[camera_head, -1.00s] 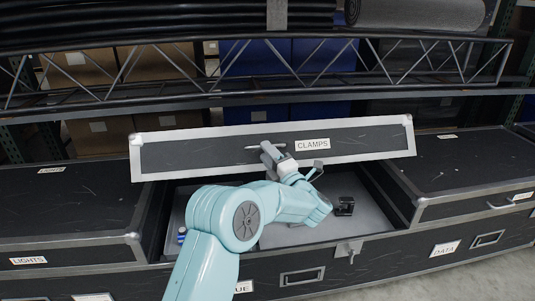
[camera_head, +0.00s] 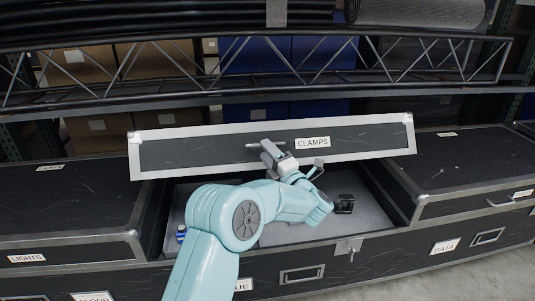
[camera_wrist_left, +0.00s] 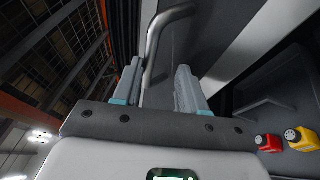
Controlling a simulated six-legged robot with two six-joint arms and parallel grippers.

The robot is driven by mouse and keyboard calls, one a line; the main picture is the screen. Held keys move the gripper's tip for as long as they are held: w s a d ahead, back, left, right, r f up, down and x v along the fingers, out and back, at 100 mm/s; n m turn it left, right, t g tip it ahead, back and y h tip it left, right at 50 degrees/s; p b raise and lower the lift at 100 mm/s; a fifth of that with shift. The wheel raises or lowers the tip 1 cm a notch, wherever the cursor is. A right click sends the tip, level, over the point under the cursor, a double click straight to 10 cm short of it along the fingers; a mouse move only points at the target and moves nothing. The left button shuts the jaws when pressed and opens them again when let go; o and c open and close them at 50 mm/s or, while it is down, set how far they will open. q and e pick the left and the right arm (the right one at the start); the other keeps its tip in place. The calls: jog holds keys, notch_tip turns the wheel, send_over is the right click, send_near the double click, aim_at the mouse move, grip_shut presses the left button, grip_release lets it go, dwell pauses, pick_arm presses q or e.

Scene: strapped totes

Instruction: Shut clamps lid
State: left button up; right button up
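The clamps lid (camera_head: 220,150) is a long black panel with silver edges and a CLAMPS label (camera_head: 312,142). It stands raised over its open case. My left gripper (camera_head: 268,149) is at the lid's front, by the bar handle (camera_head: 252,146). In the left wrist view the bent metal handle (camera_wrist_left: 153,45) passes between the two fingers (camera_wrist_left: 158,85), which stand apart. It lies nearer the left finger, and I cannot tell if they touch. My right gripper is not in view.
The open case holds a black clamp (camera_head: 344,204) and a blue item (camera_head: 181,234). A latch (camera_head: 348,248) is on the case front. Closed cases flank it: LIGHTS (camera_head: 60,205) and DATA (camera_head: 470,165). A metal truss (camera_head: 420,62) crosses behind the lid.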

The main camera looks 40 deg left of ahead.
pick_arm(q)
jog(key=s+d+f+b, duration=0.2)
jog(key=d+f+b, duration=0.9)
jog(key=d+b, duration=0.1)
jog(key=shift+d+f+b, duration=0.25)
jog(key=shift+d+b, duration=0.15)
jog(key=shift+d, duration=0.45)
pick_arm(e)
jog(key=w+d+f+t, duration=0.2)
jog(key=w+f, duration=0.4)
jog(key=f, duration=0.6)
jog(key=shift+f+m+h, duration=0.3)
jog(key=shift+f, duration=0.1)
pick_arm(q)
jog(key=shift+r, duration=0.1)
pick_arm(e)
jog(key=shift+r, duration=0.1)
